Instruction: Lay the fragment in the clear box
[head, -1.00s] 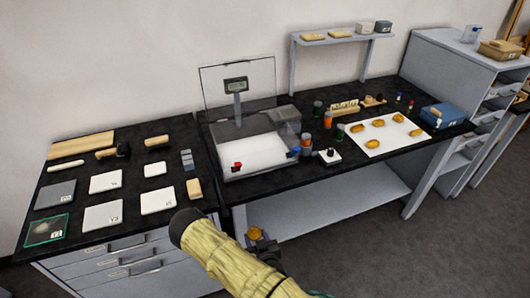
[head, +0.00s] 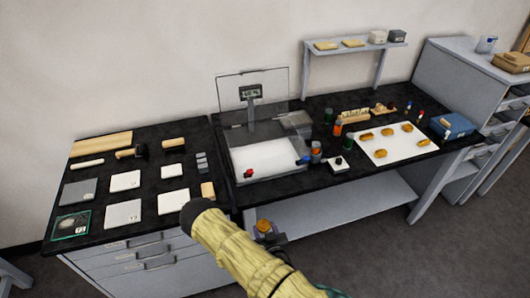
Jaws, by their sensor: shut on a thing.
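My gripper (head: 268,239) is at the lower middle of the head view, in front of the bench and partly hidden by my sleeved arm. It is shut on a small golden-orange fragment (head: 264,226). A clear-walled box (head: 268,176) with a white floor stands on the bench behind the gripper, its transparent lid (head: 240,92) raised at the back. The fragment is apart from this box, nearer to me. A flat, teal-edged clear case (head: 71,225) with something pale inside lies at the front left corner of the left cabinet.
Several golden pieces lie on a white sheet (head: 390,158) to the right. Labelled tiles and tools cover the left cabinet top. Jars stand right of the box.

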